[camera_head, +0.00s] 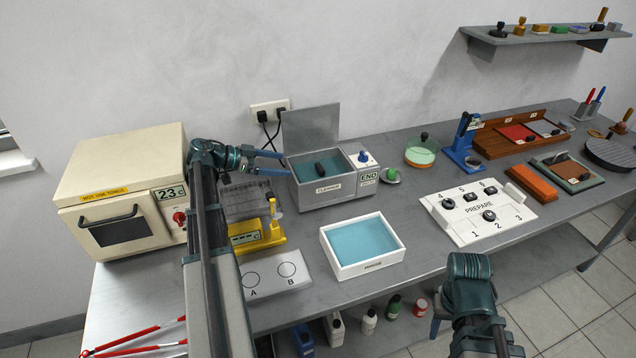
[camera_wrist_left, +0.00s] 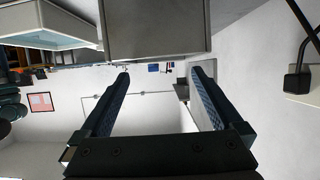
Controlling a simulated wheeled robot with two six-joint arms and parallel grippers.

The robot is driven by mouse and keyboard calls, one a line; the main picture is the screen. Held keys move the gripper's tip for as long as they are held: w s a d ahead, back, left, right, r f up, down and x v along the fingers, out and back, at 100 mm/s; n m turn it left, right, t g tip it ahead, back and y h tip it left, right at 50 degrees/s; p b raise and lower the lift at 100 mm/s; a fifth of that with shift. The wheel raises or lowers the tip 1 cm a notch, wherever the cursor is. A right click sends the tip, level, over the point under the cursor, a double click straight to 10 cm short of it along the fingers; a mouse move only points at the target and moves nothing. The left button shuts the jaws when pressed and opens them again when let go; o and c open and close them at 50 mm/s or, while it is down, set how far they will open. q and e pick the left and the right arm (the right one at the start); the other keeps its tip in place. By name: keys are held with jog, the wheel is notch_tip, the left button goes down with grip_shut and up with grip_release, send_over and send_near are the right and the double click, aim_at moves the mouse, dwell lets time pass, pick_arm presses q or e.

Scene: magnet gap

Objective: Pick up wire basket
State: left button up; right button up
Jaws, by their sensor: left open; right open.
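A dark grey box-like thing with fine lines (camera_head: 245,200) sits on the table left of the cleaner; it looks like the wire basket, but I cannot be sure. My left gripper (camera_head: 286,163) is open and empty above and behind it, its fingers pointing right toward the cleaner's left side. In the left wrist view the two fingers (camera_wrist_left: 160,85) are apart with nothing between them. My right gripper (camera_head: 472,330) is low at the front, in front of the table edge, partly hidden by its own arm.
The grey cleaner (camera_head: 322,192) has a raised lid, blue liquid and a black handle inside. A yellow stand (camera_head: 258,238), an A/B plate (camera_head: 270,277) and a white tray (camera_head: 362,266) stand in front. A cream oven (camera_head: 120,190) is at left. The PREPARE board (camera_head: 478,218) is right.

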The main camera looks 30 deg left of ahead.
aim_at(317, 168)
pick_arm(q)
jog(key=shift+f, duration=0.1)
jog(key=b+x, duration=0.4)
jog(key=x, duration=0.8)
jog(key=shift+b, duration=0.3)
jog(key=shift+c, duration=0.2)
grip_shut()
